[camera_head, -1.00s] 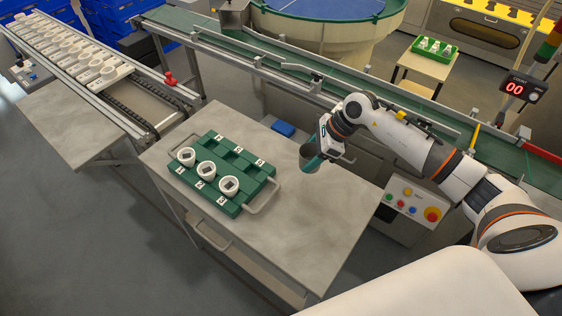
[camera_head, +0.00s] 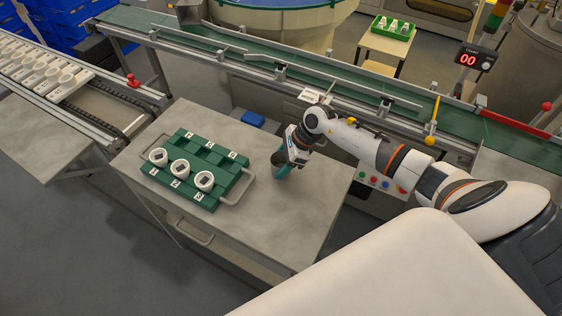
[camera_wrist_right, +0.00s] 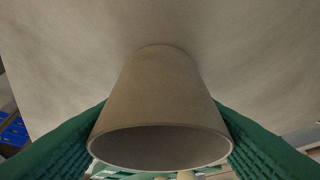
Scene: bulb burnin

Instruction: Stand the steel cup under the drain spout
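The steel cup (camera_head: 276,160) is a grey, tapered cup at the right part of the grey worktable. My right gripper (camera_head: 283,169) is shut on it, and the gripper's green fingers show beside it. In the right wrist view the cup (camera_wrist_right: 160,95) sits between both green ribbed fingers, its wide open rim toward the camera and its narrow end away. I cannot tell whether its base touches the table. I cannot make out the drain spout for certain. My left gripper is not in view.
A green tray (camera_head: 214,157) with several numbered places and three white sockets stands left of the cup on the worktable (camera_head: 250,235). A blue block (camera_head: 249,118) lies behind. A green conveyor (camera_head: 330,83) runs along the back. A tank with a red-knobbed lever (camera_head: 546,106) stands right.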

